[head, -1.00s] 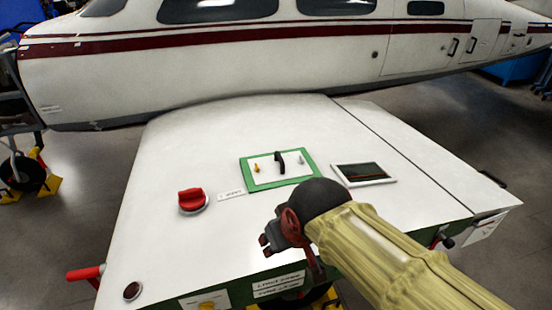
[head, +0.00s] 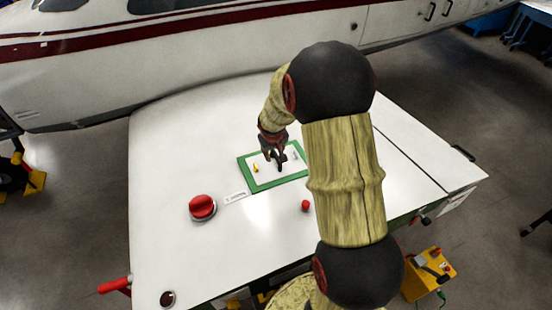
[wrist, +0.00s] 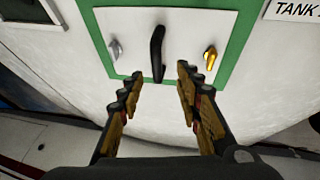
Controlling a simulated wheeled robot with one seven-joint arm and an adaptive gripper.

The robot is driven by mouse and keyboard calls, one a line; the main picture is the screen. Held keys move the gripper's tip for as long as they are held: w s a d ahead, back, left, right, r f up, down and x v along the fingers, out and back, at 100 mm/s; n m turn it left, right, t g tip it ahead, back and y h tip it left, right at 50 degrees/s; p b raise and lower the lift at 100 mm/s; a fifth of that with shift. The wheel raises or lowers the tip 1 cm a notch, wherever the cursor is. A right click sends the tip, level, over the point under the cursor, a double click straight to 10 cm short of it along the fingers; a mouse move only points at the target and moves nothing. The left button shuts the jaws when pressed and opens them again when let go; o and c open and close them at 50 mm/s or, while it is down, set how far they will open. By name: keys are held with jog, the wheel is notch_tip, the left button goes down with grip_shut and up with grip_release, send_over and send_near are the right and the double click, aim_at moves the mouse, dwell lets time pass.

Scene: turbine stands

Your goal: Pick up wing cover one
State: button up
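The wing cover (head: 265,181) is a white plate set in a green border on the white wing top. A black upright handle stands at its middle, with a yellow latch on one side and a grey latch on the other. In the wrist view the cover (wrist: 186,17) lies just beyond my fingers, with its black handle (wrist: 157,50) between the fingertip lines. My gripper (head: 274,160) is over the cover; in the wrist view my gripper (wrist: 159,76) is open and empty, its fingers spread either side of the handle's near end. Whether they touch it is unclear.
A red knob (head: 202,207) sits left of the cover, and a small red piece (head: 305,205) lies to its lower right. A label (wrist: 292,9) begins "TANK". A dark screen (wrist: 28,10) is beside the cover. The aircraft body (head: 200,50) rises behind the wing.

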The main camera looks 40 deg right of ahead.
aim_at(276, 155)
jog(key=x, duration=0.7)
jog(key=shift+w+d+b, duration=0.1)
jog(key=shift+d+b, duration=0.2)
jog(key=shift+b, duration=0.05)
jog(key=shift+c, duration=0.4)
jog(key=c, duration=0.7)
grip_shut()
